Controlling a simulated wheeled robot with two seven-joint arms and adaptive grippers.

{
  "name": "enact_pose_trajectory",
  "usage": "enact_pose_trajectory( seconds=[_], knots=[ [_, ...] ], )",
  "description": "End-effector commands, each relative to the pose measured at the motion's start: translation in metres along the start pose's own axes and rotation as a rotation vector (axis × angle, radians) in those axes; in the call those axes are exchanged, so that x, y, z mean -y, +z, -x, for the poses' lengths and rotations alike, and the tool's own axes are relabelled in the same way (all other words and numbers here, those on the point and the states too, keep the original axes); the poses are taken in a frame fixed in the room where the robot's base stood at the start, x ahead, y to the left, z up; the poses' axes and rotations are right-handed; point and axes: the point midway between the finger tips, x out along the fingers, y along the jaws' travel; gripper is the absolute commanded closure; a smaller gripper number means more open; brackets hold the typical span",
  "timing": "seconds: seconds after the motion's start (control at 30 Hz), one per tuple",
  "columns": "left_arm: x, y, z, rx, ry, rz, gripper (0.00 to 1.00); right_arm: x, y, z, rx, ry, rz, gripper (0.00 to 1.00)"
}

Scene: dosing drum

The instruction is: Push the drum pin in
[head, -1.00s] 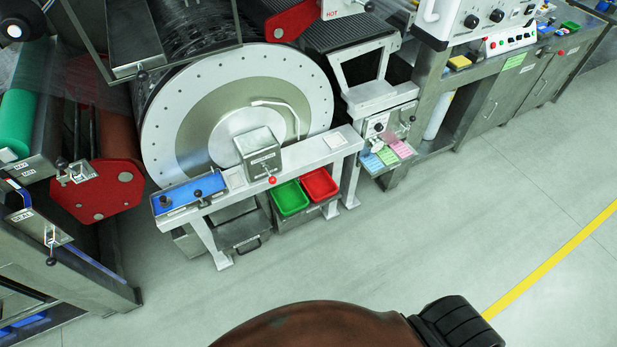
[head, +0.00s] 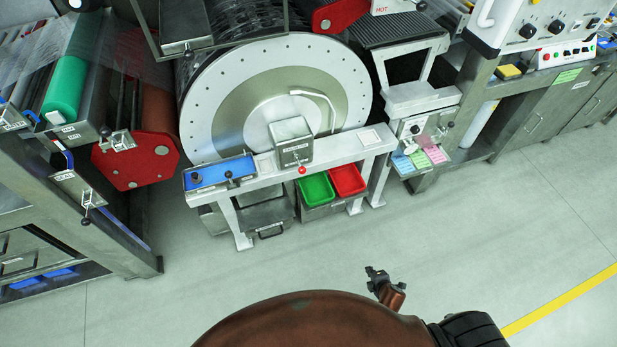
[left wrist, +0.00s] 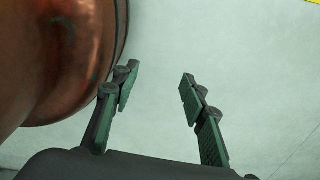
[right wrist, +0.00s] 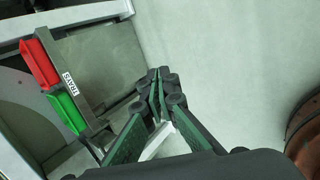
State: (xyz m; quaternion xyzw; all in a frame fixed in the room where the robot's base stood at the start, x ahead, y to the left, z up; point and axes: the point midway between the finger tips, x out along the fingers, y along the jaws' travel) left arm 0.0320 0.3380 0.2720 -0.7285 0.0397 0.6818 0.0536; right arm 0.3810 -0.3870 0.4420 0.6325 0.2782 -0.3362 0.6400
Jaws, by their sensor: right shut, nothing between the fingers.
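The large drum (head: 237,95) has a pale, bolted face and stands behind a white rail (head: 345,148). A grey box (head: 291,139) sits on the rail, with a red-knobbed pin (head: 302,170) at its front. How far the pin stands out is too small to tell. My right gripper (head: 376,273) is over open floor, well in front of the rail. In the right wrist view its fingers (right wrist: 160,78) are together and empty. My left gripper (left wrist: 160,82) is open and empty over the floor beside my brown body; the head view does not show it.
A blue panel (head: 208,176) with black knobs lies on the rail's left end. Green (head: 317,190) and red (head: 347,180) trays sit below the rail. A red plate (head: 137,163) stands left of the drum. A cabinet (head: 558,115) stands right. The floor between is clear.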

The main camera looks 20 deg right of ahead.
Motion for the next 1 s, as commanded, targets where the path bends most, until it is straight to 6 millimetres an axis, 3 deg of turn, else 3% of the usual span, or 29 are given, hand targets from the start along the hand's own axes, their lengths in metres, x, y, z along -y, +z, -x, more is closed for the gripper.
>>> enact_pose_trajectory(
  seconds=[0.03, 0.1, 0.2, 0.3, 0.4, 0.5, 0.6, 1.0],
  knots=[
    [0.001, -0.002, 0.002, -0.002, 0.0, 0.0, 0.6, -0.066, -0.009, 0.01, -0.011, 0.105, 0.204, 1.0],
    [0.001, -0.001, 0.004, -0.001, -0.001, 0.0, 0.6, -0.144, -0.028, 0.03, -0.003, 0.243, 0.494, 1.0],
    [0.001, 0.004, 0.006, 0.005, -0.001, 0.001, 0.6, -0.236, -0.061, 0.073, 0.054, 0.428, 0.878, 1.0],
    [0.001, 0.011, 0.008, 0.013, -0.001, 0.002, 0.6, -0.302, -0.093, 0.12, 0.143, 0.583, 1.192, 1.0],
    [0.001, 0.016, 0.009, 0.02, -0.001, 0.003, 0.6, -0.343, -0.12, 0.159, 0.233, 0.696, 1.415, 1.0],
    [0.001, 0.017, 0.01, 0.022, -0.002, 0.003, 0.6, -0.364, -0.136, 0.184, 0.3, 0.761, 1.547, 1.0],
    [0.001, 0.017, 0.01, 0.022, -0.002, 0.003, 0.6, -0.372, -0.143, 0.195, 0.331, 0.787, 1.603, 1.0],
    [0.002, 0.012, 0.01, 0.015, -0.002, 0.003, 0.6, -0.375, -0.144, 0.193, 0.335, 0.789, 1.607, 1.0]
  ],
)
